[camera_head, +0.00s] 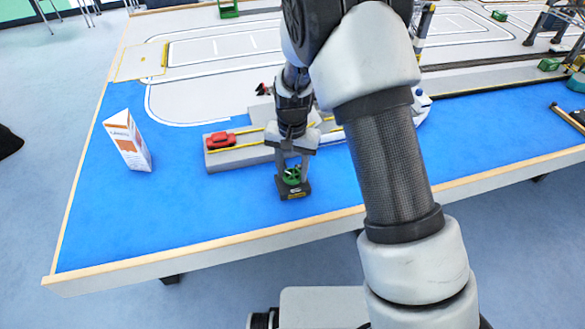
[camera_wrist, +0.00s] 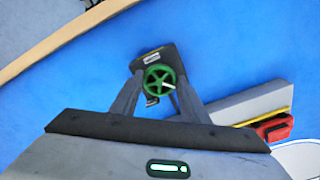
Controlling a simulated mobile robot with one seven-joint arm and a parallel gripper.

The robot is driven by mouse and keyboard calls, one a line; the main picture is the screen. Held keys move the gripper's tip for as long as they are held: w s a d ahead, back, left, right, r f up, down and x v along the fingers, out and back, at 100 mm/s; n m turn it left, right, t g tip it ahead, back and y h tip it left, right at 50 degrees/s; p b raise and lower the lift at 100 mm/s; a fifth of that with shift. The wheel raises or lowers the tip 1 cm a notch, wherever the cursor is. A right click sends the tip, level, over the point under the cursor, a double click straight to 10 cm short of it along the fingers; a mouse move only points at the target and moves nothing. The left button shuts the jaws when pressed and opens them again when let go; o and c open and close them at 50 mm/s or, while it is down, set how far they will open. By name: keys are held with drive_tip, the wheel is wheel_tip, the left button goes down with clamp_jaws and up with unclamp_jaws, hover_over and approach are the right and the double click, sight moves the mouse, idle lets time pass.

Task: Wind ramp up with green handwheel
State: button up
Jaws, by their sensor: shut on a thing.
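The green handwheel (camera_head: 292,175) sits on a small dark base (camera_head: 294,193) on the blue mat near the table's front edge. In the wrist view the green wheel (camera_wrist: 154,71) shows its spokes and a pale crank knob. My gripper (camera_head: 291,181) points down over it, and its fingers are shut on the wheel, one at each side. The wheel also lies between the fingers of my gripper (camera_wrist: 158,82) in the wrist view. A low grey platform with yellow edge lines (camera_head: 240,157) lies just behind. I cannot tell which part is the ramp, as my arm hides the platform's right side.
A red toy car (camera_head: 220,139) stands on the platform's left end. A white and orange carton (camera_head: 128,141) stands upright at the left. A white boat-like shape (camera_head: 421,106) shows behind my arm. The blue mat between carton and front edge is clear.

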sight(292, 174)
drive_tip(key=m+p, duration=0.1)
drive_tip(key=m, duration=0.3)
drive_tip(key=shift+r+m, duration=0.1)
drive_tip(key=shift+m, duration=0.2)
drive_tip(key=m+p, duration=0.2)
drive_tip(key=m, duration=0.2)
drive_tip(key=shift+a+m, duration=0.1)
drive_tip(key=shift+m, duration=0.2)
drive_tip(key=m+p, duration=0.2)
drive_tip(key=m, duration=0.2)
drive_tip(key=shift+w, duration=0.1)
drive_tip(key=shift+m+p, duration=1)
drive_tip(key=shift+m, duration=1)
drive_tip(key=o, duration=1.1)
drive_tip(key=shift+c, duration=0.2)
wheel_tip(292, 174, up, 17)
drive_tip(key=p, duration=0.1)
drive_tip(key=shift+r, duration=0.15)
